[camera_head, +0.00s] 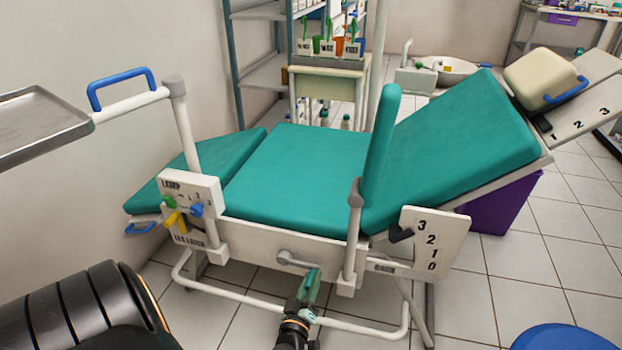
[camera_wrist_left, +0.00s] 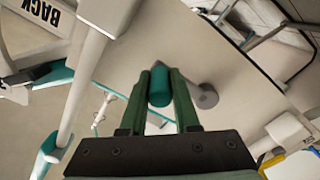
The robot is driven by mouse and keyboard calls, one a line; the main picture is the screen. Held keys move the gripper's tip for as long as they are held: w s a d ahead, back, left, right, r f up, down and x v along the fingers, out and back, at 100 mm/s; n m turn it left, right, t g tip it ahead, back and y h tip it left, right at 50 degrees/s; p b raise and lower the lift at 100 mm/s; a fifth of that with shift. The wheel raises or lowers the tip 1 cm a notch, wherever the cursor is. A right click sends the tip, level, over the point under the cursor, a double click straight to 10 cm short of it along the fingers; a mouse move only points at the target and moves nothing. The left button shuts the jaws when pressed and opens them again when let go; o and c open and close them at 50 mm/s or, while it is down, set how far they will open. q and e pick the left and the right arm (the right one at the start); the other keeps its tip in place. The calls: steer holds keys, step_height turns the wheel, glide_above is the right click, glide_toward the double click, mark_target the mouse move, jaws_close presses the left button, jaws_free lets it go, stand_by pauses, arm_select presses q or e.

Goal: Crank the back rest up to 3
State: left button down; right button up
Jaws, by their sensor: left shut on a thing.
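The teal dental chair has a back rest (camera_head: 460,125) that slopes up to the right. A white scale plate (camera_head: 450,240) marked 3, 2, 1, 0 stands at its side; a black pointer (camera_head: 400,235) lies near the 3 and 2 marks, its exact reading unclear. A grey crank (camera_head: 292,260) sits on the white side rail. My left gripper (camera_head: 311,281) is at the crank's end. In the left wrist view its green fingers (camera_wrist_left: 160,90) are shut on the crank's teal handle (camera_wrist_left: 160,87), beside the grey hub (camera_wrist_left: 207,96). My right gripper is not in view.
A lamp control panel (camera_head: 185,195) with coloured knobs and a post stand left of the crank. An upright teal armrest (camera_head: 380,145) rises near the scale plate. White lower frame tubes (camera_head: 355,328) run below. A purple bin (camera_head: 500,205) stands behind the back rest.

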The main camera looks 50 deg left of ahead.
arm_select(q)
steer(key=shift+w+r, duration=0.1)
steer(key=shift+r, duration=0.05)
steer(key=c, duration=0.6)
jaws_free()
steer(key=shift+c, duration=0.2)
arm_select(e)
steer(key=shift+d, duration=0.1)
arm_select(q)
steer(key=shift+d, duration=0.1)
